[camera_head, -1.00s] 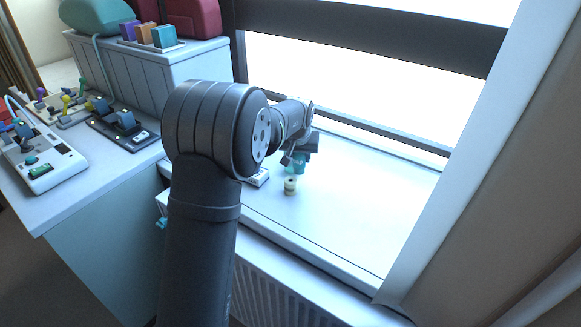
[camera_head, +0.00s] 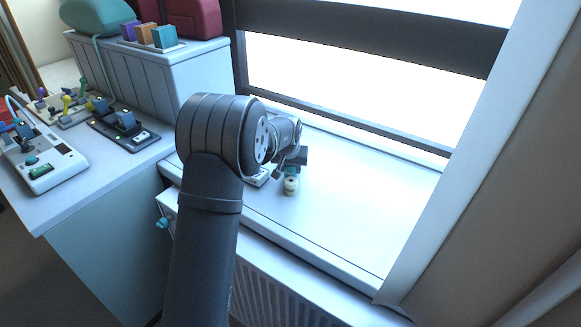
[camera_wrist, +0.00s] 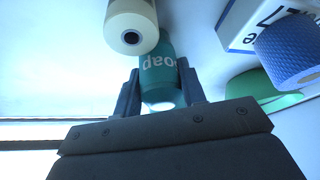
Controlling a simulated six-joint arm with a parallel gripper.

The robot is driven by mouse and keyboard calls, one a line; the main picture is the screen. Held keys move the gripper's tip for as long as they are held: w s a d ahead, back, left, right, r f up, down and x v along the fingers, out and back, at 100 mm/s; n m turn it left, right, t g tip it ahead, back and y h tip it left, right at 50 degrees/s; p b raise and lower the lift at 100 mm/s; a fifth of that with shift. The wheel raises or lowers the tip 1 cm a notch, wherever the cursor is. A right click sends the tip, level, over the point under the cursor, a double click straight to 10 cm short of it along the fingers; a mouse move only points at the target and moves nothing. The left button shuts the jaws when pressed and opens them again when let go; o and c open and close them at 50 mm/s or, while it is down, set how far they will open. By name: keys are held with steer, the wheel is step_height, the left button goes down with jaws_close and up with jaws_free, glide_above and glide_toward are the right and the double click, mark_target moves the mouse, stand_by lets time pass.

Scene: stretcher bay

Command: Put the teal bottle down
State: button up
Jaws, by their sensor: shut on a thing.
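The teal bottle (camera_wrist: 157,78) has white lettering and stands between the two fingers of my gripper (camera_wrist: 160,92) in the wrist view; the fingers are shut on it. In the head view only a little of the teal bottle (camera_head: 290,171) shows, below my gripper (camera_head: 292,163) and over the white window sill (camera_head: 370,190). I cannot tell whether its base touches the sill. A cream roll (camera_wrist: 128,22) with a dark hole is close beside the bottle. In the head view the cream roll (camera_head: 290,187) stands on the sill just in front of it.
A white box with dark letters (camera_wrist: 237,22), a blue textured cylinder (camera_wrist: 290,45) and a green object (camera_wrist: 250,84) are to the right in the wrist view. The sill's right part is clear. A radiator (camera_head: 270,285) is below the sill; the window frame (camera_head: 350,135) is behind.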

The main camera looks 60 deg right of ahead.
steer(key=o, duration=1)
steer(key=shift+o, duration=0.4)
steer(key=v, duration=1.2)
steer(key=shift+r, duration=0.15)
